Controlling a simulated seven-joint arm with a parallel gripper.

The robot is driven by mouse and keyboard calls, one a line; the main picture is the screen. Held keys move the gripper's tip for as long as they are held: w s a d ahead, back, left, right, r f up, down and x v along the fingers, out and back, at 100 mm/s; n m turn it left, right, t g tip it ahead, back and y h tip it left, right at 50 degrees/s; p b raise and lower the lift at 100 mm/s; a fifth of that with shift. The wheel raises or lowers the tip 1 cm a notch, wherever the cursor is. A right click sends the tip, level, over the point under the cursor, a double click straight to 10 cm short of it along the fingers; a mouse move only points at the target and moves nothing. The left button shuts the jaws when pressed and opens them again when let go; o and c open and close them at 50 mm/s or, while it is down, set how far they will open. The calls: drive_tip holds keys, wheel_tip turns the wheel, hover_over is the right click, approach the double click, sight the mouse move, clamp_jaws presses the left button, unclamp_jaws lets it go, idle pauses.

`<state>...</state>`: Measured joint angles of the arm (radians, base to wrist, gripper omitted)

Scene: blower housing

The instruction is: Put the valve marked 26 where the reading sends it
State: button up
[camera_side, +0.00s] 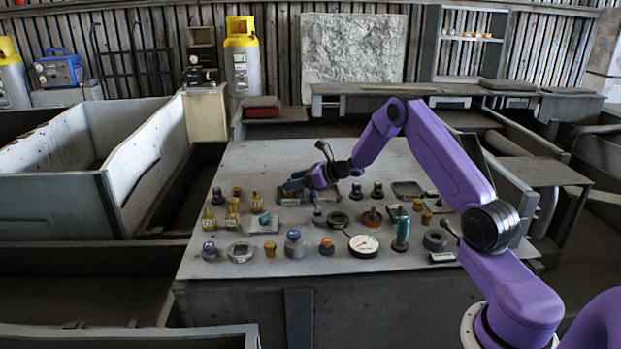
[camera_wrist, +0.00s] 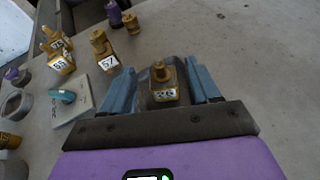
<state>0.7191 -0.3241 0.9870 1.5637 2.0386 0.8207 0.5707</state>
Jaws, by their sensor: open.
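My gripper (camera_side: 296,186) is low over the far middle of the table in the side view. In the wrist view its two blue fingers (camera_wrist: 163,78) stand apart, one on each side of a brass valve (camera_wrist: 163,92). Its white tag is partly legible and looks like 26. The valve sits on a dark surface between the fingers; I cannot tell whether they touch it. The side view hides this valve behind the gripper. A round white dial gauge (camera_side: 363,244) lies near the table's front; its reading is too small to tell.
Other tagged brass valves (camera_side: 232,221) stand at the table's left; one in the wrist view reads 57 (camera_wrist: 103,50). A pale plate with a teal-handled part (camera_side: 264,222) is nearby. Small parts crowd the front. A dark tray (camera_side: 408,190) lies at back right.

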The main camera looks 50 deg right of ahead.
drive_tip(key=v, duration=1.1)
drive_tip(key=s+a+r+n+g+y, duration=0.2)
drive_tip(key=s+a+n+g, duration=0.3)
drive_tip(key=a, duration=0.4)
drive_tip(key=s+a+r+n+g+y, duration=0.1)
drive_tip(key=s+a+n+g, duration=0.1)
drive_tip(key=s+a+n, duration=0.6)
drive_tip(key=s+a+r+n+g+y, duration=0.2)
drive_tip(key=a+n+g, duration=0.25)
drive_tip(key=a, duration=0.65)
drive_tip(key=s+a+n+g+h, duration=0.2)
drive_tip(key=s+a+n, duration=0.1)
drive_tip(key=s+n, duration=0.4)
drive_tip(key=s+a+n+g+h, duration=0.2)
drive_tip(key=s+n, duration=0.3)
drive_tip(key=s, duration=0.4)
drive_tip(key=s+d+n+t+h, duration=0.3)
drive_tip(key=s+d+n+h, duration=0.2)
drive_tip(key=s+n, duration=0.4)
drive_tip(key=n, duration=0.5)
drive_tip(key=shift+s+d+r+n+h, duration=0.25)
drive_tip(key=shift+s+r+n+h, duration=0.05)
drive_tip(key=shift+s+n, duration=0.05)
